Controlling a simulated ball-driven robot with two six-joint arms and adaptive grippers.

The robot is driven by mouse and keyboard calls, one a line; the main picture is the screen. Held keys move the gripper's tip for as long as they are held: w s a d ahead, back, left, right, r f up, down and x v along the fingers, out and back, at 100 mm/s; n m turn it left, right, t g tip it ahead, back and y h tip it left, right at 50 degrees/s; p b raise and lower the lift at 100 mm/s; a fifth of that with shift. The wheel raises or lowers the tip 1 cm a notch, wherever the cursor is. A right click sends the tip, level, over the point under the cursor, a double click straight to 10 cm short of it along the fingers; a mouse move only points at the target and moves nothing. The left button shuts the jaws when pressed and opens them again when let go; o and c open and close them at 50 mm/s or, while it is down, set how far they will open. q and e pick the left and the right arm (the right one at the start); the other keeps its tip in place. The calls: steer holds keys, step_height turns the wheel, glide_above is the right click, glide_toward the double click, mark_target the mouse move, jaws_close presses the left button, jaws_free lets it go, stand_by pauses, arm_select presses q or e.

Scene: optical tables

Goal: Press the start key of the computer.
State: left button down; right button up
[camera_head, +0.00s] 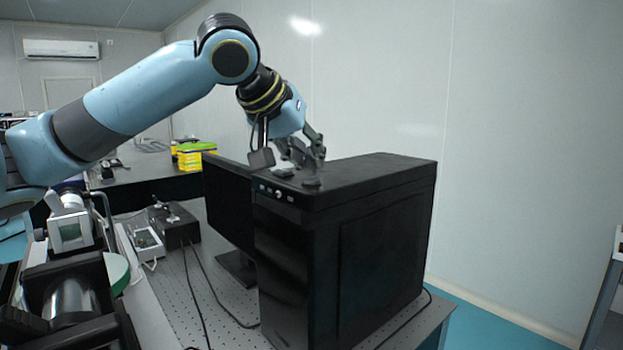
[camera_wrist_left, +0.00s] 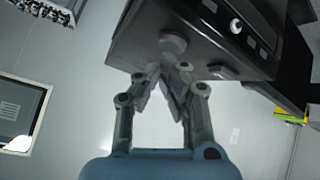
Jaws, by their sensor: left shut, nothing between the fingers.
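The computer (camera_head: 370,240) is a black tower standing upright on the table. A grey round knob (camera_wrist_left: 172,45) and a grey oval piece (camera_wrist_left: 222,72) sit on the top near the front edge; I cannot tell which part is the start key. My left gripper (camera_head: 305,160) is shut and empty, over the front of the top. In the left wrist view its fingertips (camera_wrist_left: 174,72) are close to the knob; contact is unclear. My right gripper is out of view.
A black monitor (camera_head: 228,205) stands left of the computer. The perforated tabletop (camera_head: 185,290) carries cables and a small black box (camera_head: 178,228). A yellow-green box (camera_head: 195,156) sits on a table farther back.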

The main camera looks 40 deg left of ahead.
mark_target(312, 179)
arm_select(q)
steer(key=shift+f, duration=0.45)
stand_by(0.5)
steer(key=shift+r, duration=0.1)
steer(key=shift+r+p, duration=0.75)
steer(key=shift+p, duration=0.2)
step_height(312, 179, up, 5)
steer(key=p, duration=0.5)
steer(key=shift+r+p, duration=0.1)
steer(key=shift+p, duration=0.3)
steer(key=shift+f, duration=0.2)
stand_by(0.5)
